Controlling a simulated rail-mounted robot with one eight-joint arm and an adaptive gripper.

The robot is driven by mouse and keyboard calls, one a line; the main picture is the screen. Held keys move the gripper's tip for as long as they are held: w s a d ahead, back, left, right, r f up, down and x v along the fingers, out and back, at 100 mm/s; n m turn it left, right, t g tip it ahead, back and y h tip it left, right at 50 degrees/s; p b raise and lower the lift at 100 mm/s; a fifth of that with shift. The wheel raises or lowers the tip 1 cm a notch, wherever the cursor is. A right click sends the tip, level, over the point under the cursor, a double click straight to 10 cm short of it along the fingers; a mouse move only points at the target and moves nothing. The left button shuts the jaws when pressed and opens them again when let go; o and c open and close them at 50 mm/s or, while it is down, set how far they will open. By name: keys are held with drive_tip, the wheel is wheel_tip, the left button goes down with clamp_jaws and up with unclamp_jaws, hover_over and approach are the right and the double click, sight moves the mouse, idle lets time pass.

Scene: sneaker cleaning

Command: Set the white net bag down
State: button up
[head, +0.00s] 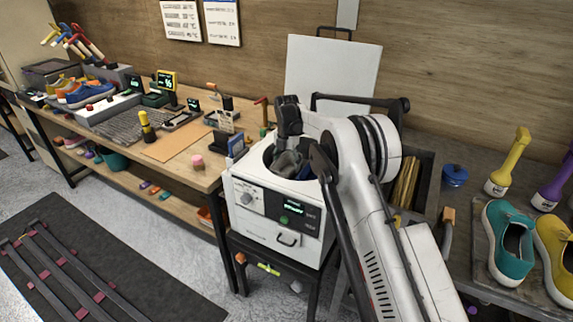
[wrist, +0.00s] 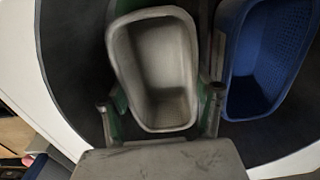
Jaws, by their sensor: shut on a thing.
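The white net bag (wrist: 158,70) looks like an open, pale grey tub in the wrist view, with rounded corners and an empty inside. My gripper (wrist: 161,98) is shut on it, with one finger at each long side. In the head view my gripper (head: 288,150) points down into the round top opening of the white washing machine (head: 262,214). A grey shape under it is partly hidden by my arm. A blue net bag (wrist: 265,55) is inside the same dark opening, to the right of the white one. I cannot tell whether the white bag touches the bottom.
A workbench (head: 190,165) with tools and shoes stands to the left. A teal shoe (head: 508,243) and several brushes are on the right bench. The machine's pale rim (wrist: 50,120) curves close around the bags.

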drive_tip(key=shift+f, duration=0.1)
drive_tip(key=o, duration=1.2)
drive_tip(key=shift+c, duration=0.2)
